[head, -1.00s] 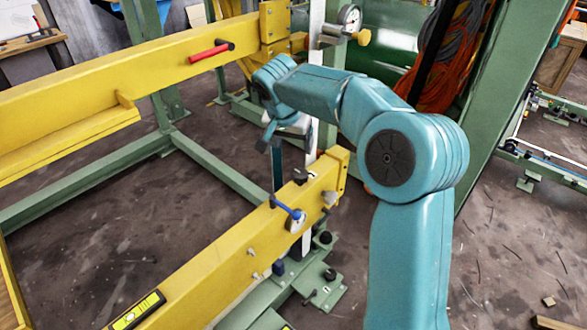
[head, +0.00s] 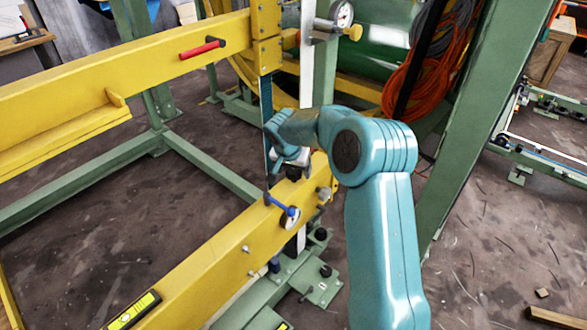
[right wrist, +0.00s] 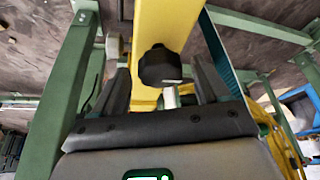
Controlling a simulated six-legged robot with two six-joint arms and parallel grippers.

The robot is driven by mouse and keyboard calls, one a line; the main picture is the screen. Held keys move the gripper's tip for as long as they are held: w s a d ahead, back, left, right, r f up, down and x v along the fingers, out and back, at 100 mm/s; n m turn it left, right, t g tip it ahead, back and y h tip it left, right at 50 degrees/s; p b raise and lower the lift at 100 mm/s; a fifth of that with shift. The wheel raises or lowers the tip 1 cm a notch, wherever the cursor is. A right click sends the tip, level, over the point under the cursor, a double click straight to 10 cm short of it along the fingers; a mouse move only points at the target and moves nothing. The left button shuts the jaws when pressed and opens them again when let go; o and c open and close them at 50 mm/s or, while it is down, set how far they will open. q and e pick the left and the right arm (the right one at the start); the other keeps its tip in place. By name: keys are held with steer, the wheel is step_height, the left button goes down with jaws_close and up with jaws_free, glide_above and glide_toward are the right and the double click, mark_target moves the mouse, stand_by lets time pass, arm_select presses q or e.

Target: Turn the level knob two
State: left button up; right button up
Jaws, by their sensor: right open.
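A black knob (right wrist: 160,66) stands on the yellow beam, on a pale stem, in the right wrist view. It lies between and ahead of the two dark fingers of my open, empty right gripper, with no clear contact. In the head view my right gripper (head: 283,172) is above the end of the lower yellow beam (head: 215,252), and it partly hides the black knob (head: 293,173). Other black knobs, an upper one (head: 320,234) and a lower one (head: 327,271), sit on the green base. I cannot tell which is level knob two. My left gripper is not in view.
A blue lever with a dial (head: 289,218) is on the beam's side, close to my gripper. A spirit level (head: 132,310) lies on the beam. An upper yellow beam (head: 120,75) with a red handle (head: 202,49) and a green post (head: 478,120) stand nearby.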

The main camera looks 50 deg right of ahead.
steer(key=c, duration=1)
steer(key=shift+f+n, duration=0.1)
steer(key=shift+n, duration=0.2)
